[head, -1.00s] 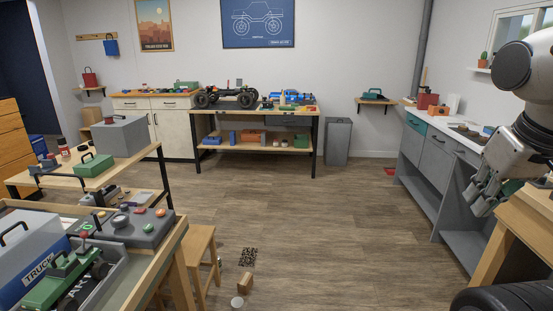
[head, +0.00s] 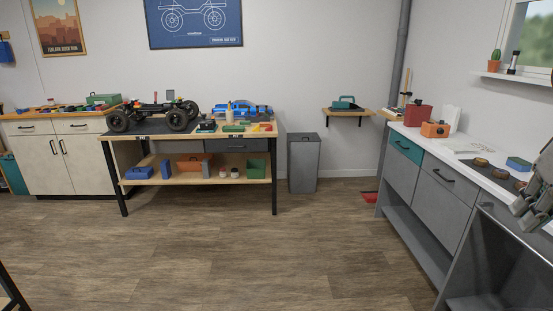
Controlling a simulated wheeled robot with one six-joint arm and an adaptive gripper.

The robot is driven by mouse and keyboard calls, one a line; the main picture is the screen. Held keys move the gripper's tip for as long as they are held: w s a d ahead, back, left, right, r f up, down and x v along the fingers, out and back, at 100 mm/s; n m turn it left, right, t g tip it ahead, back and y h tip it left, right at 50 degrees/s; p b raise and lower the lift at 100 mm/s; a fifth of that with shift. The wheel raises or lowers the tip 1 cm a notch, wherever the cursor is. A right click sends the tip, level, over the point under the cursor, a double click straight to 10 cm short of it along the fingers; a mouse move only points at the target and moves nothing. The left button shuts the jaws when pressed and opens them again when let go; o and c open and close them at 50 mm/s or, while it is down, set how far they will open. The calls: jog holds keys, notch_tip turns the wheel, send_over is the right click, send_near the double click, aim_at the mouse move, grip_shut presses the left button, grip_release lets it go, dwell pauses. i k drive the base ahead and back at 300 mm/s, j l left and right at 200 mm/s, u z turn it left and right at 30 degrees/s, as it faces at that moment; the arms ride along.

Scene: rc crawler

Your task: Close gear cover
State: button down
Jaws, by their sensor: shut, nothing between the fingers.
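An RC crawler chassis (head: 152,113) with big black tyres stands on the left part of the workbench (head: 120,136) against the back wall. I cannot make out a gear cover on it at this distance. A blue truck body (head: 243,110) sits on the bench to its right. My gripper (head: 526,214) is at the right edge of the picture, partly cut off, in front of the grey counter. It is shut and holds nothing, far from the bench.
Open wooden floor (head: 230,250) lies between me and the workbench. A grey bin (head: 303,163) stands right of the bench. The grey counter (head: 428,185) runs along the right side. A white cabinet (head: 62,162) stands at the left.

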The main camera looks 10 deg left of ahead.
aim_at(171, 93)
jog(key=i+j+u, duration=0.1)
jog(key=i+u, duration=0.2)
jog(key=i, duration=0.45)
jog(key=i+u, duration=0.3)
jog(key=i, duration=0.45)
jog(key=i+l+u, duration=0.3)
jog(key=i, duration=0.4)
jog(key=i+u, duration=0.3)
jog(key=i, duration=0.35)
jog(key=i+l+u, duration=0.25)
jog(key=i, duration=0.35)
jog(key=i+j+u, duration=0.1)
jog(key=i+u, duration=0.9)
jog(key=i+j, duration=0.1)
jog(key=i, duration=0.3)
jog(key=i+z, duration=0.1)
jog(key=i, duration=0.25)
jog(key=i+z, duration=0.4)
jog(key=i+j+z, duration=0.1)
jog(key=i+z, duration=0.2)
jog(key=z, duration=0.15)
jog(key=i+j+z, duration=0.25)
jog(key=z, duration=0.15)
jog(key=i+j+z, duration=0.4)
jog(key=k+j, duration=0.1)
jog(key=j, duration=0.1)
